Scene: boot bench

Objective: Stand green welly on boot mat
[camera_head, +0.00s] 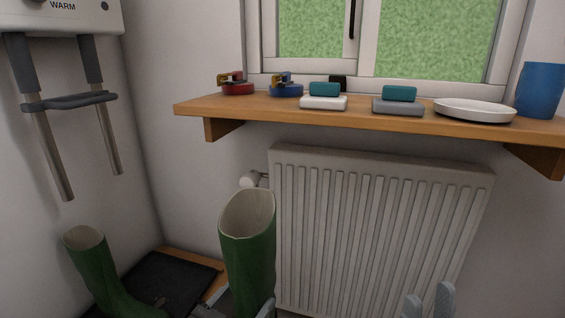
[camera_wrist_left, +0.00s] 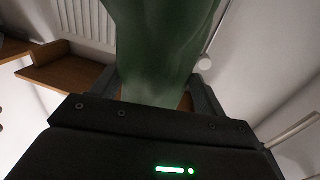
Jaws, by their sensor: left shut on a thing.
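A green welly (camera_head: 248,255) with a pale lining stands upright, its open top facing up, in front of the radiator's left side. My left gripper (camera_head: 240,308) is shut on it low in the head view, and the foot is out of frame. In the left wrist view the green shaft (camera_wrist_left: 160,50) fills the space between the fingers of my left gripper (camera_wrist_left: 160,92). A second green welly (camera_head: 95,262) is upright at the mat's left side. My right gripper (camera_head: 429,300) is open and empty at the bottom right.
A wooden shelf (camera_head: 230,118) with dishes, teal blocks, tape-like rolls and a blue cup (camera_head: 540,90) runs below the window. A white radiator (camera_head: 375,225) is on the back wall. A boot warmer (camera_head: 65,101) with hanging tubes is on the left wall.

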